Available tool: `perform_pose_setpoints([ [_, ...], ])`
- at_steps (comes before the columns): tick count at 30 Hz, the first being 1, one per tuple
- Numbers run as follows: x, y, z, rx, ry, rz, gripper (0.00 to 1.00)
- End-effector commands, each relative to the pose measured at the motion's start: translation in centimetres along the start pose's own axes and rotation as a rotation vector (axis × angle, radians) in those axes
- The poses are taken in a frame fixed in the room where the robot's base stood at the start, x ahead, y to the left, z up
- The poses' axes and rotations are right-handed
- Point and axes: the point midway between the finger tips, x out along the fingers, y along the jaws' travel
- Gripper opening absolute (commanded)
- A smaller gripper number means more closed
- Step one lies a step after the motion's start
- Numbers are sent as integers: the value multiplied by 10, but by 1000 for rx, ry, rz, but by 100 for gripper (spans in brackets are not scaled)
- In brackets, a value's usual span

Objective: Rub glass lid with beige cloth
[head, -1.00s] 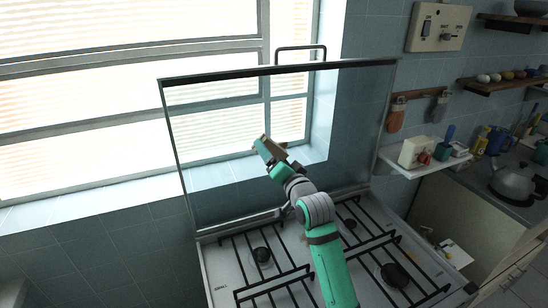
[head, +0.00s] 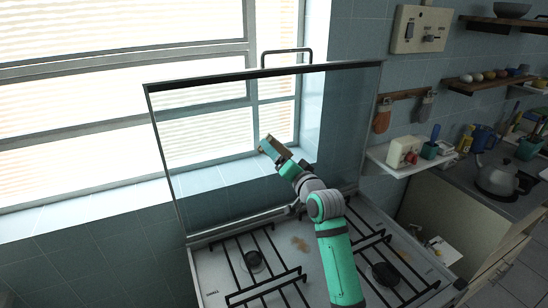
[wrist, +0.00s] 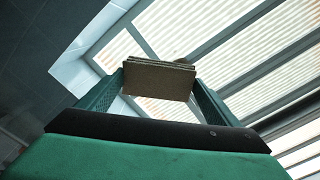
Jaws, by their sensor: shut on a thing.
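The glass lid (head: 215,150) stands raised at the back of the stove, a clear pane with a dark top edge. My gripper (head: 270,150) is in front of the middle of the pane. In the wrist view my gripper (wrist: 160,82) is shut on the beige cloth (wrist: 158,80), a folded brownish block between the fingertips. The cloth also shows small at the gripper's tip in the head view (head: 267,144). I cannot tell whether the cloth touches the glass.
The stove top (head: 300,270) below has black grates and burners, with a brownish stain (head: 300,243) on its surface. A window lies behind the lid. To the right are a small shelf (head: 405,168) with several items and a kettle (head: 497,178) on a counter.

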Motion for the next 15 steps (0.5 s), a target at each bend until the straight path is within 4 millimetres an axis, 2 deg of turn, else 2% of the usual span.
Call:
perform_pose_setpoints([
  [7, 2, 11, -12, -2, 1, 0, 67],
  [15, 1, 12, -12, -2, -1, -1, 67],
])
